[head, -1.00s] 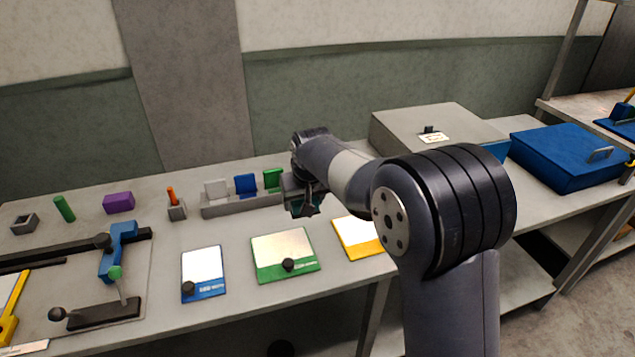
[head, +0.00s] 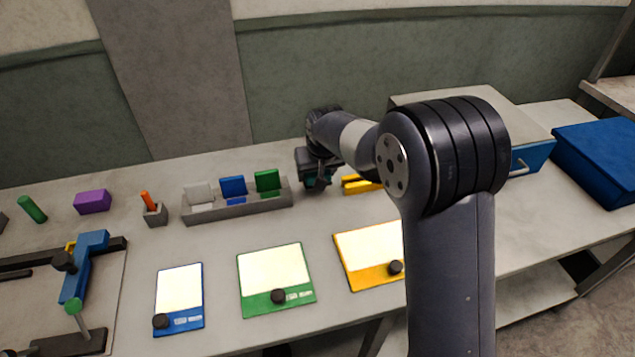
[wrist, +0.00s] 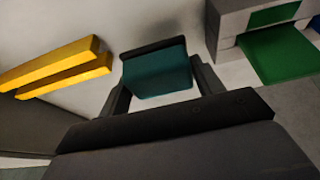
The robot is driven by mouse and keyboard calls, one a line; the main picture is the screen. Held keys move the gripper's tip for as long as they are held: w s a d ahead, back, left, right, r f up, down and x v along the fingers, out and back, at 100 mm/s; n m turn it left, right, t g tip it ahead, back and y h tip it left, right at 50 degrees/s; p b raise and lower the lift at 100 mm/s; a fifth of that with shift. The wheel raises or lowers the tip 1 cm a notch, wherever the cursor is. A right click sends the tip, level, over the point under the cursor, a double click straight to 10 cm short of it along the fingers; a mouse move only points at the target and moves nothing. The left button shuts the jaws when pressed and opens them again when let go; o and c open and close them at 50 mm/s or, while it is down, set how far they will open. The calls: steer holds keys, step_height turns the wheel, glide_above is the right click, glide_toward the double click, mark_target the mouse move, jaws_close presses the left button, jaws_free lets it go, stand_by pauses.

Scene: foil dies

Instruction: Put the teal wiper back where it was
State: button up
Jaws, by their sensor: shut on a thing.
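My gripper (head: 316,183) is shut on the teal wiper (wrist: 157,72), which shows between the two fingers in the wrist view with a dark strip along its top edge. A grey rack (head: 240,207) stands just left of the gripper. It holds a white wiper (head: 199,193), a blue wiper (head: 232,186) and a green wiper (head: 267,181), the green one nearest my gripper. In the wrist view the green wiper (wrist: 280,52) and the rack (wrist: 228,22) are at the upper right, apart from the teal wiper.
Yellow bars (wrist: 60,65) lie right of my gripper in the head view, partly behind my arm. Blue, green and yellow framed plates (head: 277,272) lie in front. A grey box with a blue drawer front (head: 532,157) stands at right. Bench between rack and plates is clear.

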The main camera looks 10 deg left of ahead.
mark_target(317, 194)
steer(key=shift+f, duration=2.2)
steer(key=shift+f, duration=0.25)
steer(key=o, duration=1)
steer(key=shift+r, duration=0.1)
steer(key=shift+c, duration=0.2)
steer(key=shift+r, duration=0.4)
steer(key=v, duration=1.1)
steer(key=shift+s+r, duration=0.2)
steer(key=shift+f, duration=0.1)
